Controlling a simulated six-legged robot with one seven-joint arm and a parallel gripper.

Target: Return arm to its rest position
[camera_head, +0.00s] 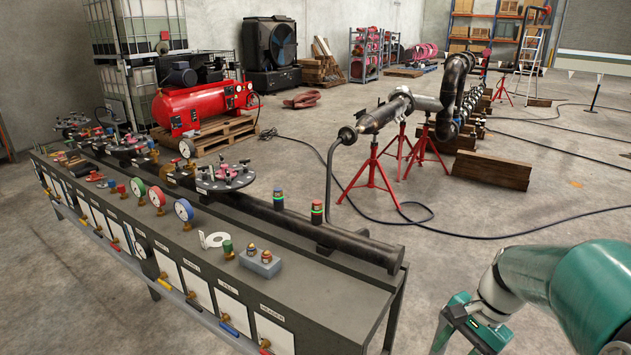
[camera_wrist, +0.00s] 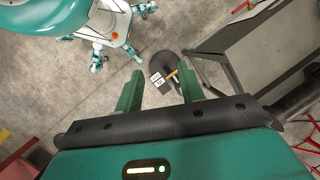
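My gripper (camera_head: 462,325) is at the lower right of the head view, in front of the bench and to the right of its near end. My teal arm enters from the lower right of the head view and touches nothing visible.
A long bench (camera_head: 345,300) with gauges and valves fills the left and centre. A pipe spool (camera_head: 385,115) stands on red stands (camera_head: 372,170) behind, near wooden beams (camera_head: 492,168). Black hoses (camera_head: 470,236) cross the floor. Open concrete lies between bench, stands and my arm.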

